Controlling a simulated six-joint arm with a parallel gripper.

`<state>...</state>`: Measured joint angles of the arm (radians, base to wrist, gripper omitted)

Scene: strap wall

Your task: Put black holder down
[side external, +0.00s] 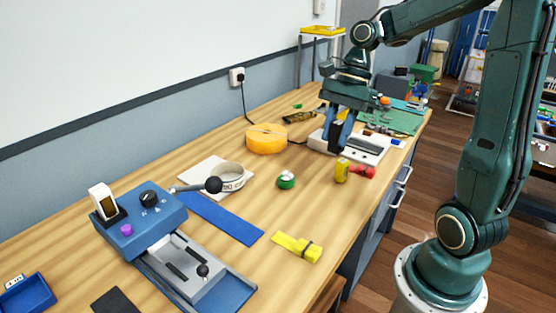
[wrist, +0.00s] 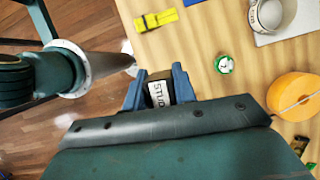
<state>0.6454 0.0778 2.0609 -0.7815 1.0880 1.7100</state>
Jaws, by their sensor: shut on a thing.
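My gripper (side external: 341,130) is shut on a black holder (side external: 335,141), which hangs between its blue fingers. The holder appears over or beside the left part of a white-and-grey tray (side external: 371,148). From this angle I cannot tell whether the holder touches anything below. In the wrist view the black holder (wrist: 158,92) sits between the fingertips of my gripper (wrist: 157,84), and a white label with dark letters "STUD" faces the camera. The holder's lower end is hidden in the wrist view.
A yellow block (side external: 342,170) and a red piece (side external: 363,171) lie in front of the tray. A green roll (side external: 286,180), an orange roll (side external: 266,139) and a yellow strap (side external: 297,247) lie on the wooden bench. A blue machine (side external: 140,218) stands front left.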

